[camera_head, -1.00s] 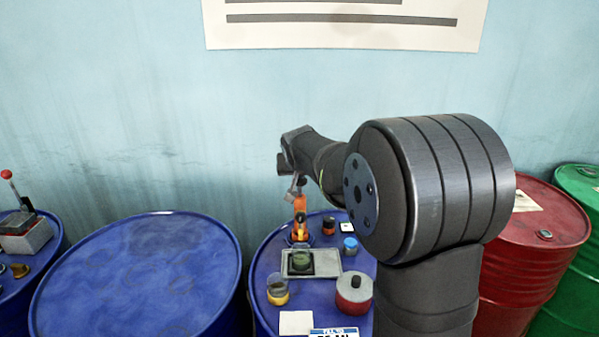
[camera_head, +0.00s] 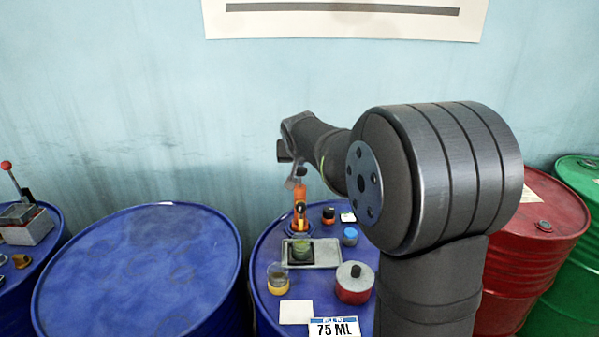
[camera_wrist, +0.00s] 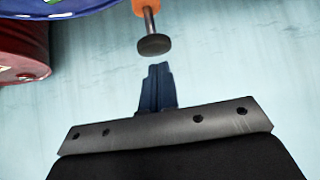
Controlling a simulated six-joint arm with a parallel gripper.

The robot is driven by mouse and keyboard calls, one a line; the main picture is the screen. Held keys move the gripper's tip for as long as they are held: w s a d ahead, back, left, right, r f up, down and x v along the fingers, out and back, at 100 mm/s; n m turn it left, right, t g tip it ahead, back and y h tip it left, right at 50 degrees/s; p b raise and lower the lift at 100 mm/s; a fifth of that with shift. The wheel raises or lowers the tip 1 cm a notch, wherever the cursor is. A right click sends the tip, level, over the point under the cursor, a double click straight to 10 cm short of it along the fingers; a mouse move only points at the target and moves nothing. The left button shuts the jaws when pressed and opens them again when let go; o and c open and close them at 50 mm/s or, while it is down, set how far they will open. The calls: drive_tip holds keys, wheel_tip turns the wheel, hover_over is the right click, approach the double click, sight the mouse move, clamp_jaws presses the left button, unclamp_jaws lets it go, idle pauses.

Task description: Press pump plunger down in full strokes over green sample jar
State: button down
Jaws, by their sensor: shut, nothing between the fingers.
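The orange pump (camera_head: 301,191) stands upright on a blue drum, just behind the grey tray (camera_head: 326,253). The green sample jar (camera_head: 303,248) stands in the tray, in front of the pump's foot. In the wrist view the dark round plunger knob (camera_wrist: 153,44) sits on a thin metal rod coming out of the orange pump body (camera_wrist: 145,5). My gripper (camera_wrist: 157,70) has its blue fingers together and empty, pointing at the knob with a small visible gap. In the head view my gripper is small and partly hidden near the pump's top, so contact cannot be told there.
On the same drum are a yellow-based glass jar (camera_head: 278,278), a red pot with a grey lid (camera_head: 354,283), a blue-capped container (camera_head: 350,236), an orange-and-black container (camera_head: 328,216) and a 75 ML card (camera_head: 335,327). Another blue drum (camera_head: 140,270) stands left, its top bare.

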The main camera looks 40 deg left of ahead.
drive_tip(key=v, duration=0.9)
drive_tip(key=shift+s+d+r, duration=0.2)
drive_tip(key=shift+r, duration=0.05)
drive_tip(key=shift+w+a+f, duration=0.1)
idle(1.2)
drive_tip(key=w+a+f, duration=0.4)
drive_tip(key=w, duration=0.1)
drive_tip(key=v, duration=0.7)
drive_tip(key=shift+s+a+r, duration=0.2)
drive_tip(key=shift+s+r, duration=0.1)
drive_tip(key=shift+r, duration=0.2)
